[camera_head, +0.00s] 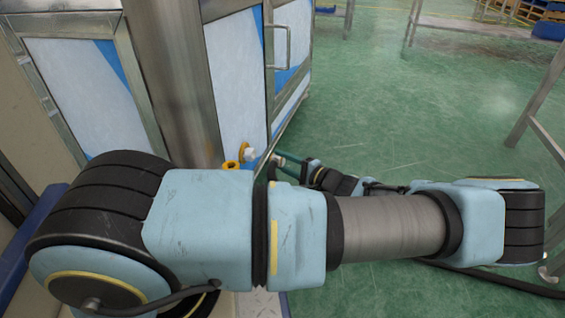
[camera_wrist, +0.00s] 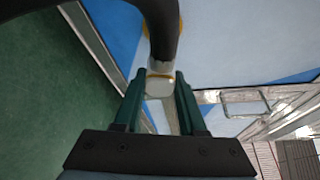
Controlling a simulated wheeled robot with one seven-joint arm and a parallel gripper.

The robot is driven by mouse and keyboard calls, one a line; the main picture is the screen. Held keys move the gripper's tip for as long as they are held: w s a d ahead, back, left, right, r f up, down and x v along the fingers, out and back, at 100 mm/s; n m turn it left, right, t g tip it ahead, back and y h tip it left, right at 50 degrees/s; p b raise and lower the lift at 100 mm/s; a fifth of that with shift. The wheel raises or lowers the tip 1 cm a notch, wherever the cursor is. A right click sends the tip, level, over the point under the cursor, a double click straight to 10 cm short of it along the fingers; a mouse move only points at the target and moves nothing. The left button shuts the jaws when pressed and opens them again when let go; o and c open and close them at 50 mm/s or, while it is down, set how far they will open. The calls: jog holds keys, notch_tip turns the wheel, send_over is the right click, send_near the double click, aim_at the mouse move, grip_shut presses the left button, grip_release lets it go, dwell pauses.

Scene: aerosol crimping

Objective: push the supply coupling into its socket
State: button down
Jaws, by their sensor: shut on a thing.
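My gripper (camera_wrist: 158,88) is shut on the supply coupling (camera_wrist: 159,84), a pale metal piece with a gold band, held between the green fingertips in the wrist view. A thick black hose (camera_wrist: 163,30) bends upward from the coupling. In the head view my gripper (camera_head: 277,158) is beside the cabinet's lower front, partly behind my arm. The coupling cannot be made out there. Two yellow fittings sit on the cabinet near it: one with a white part (camera_head: 249,154), and a yellow ring (camera_head: 232,166). I cannot tell which is the socket. A yellow edge shows behind the hose in the wrist view.
The steel-framed cabinet (camera_head: 178,85) with white and blue panels stands close to my arm. A metal door handle (camera_head: 289,48) sticks out above the fittings. Green floor (camera_head: 400,110) is open to the right, with a metal table frame (camera_head: 535,105) at the far right.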

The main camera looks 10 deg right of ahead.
jog(key=shift+w+a+p, duration=0.1)
jog(key=shift+w+a, duration=0.25)
jog(key=shift+a, duration=0.3)
jog(key=shift+w+a+p, duration=0.15)
jog(key=shift+w+a, duration=0.25)
jog(key=shift+a, duration=0.3)
jog(key=shift+w+a+p, duration=0.1)
jog(key=shift+w+a, duration=0.25)
jog(key=shift+a, duration=0.3)
jog(key=shift+s+r+p, duration=0.1)
jog(key=shift+p, duration=0.75)
jog(key=shift+w+a+p, duration=0.3)
jog(key=shift+a+p, duration=0.2)
jog(key=shift+p, duration=0.25)
dwell(2.1)
jog(key=shift+c, duration=2)
grip_release()
jog(key=p, duration=0.3)
send_near(271, 159)
jog(key=shift+w+a+f, duration=0.45)
jog(key=shift+w+a, duration=0.05)
jog(key=shift+w, duration=0.3)
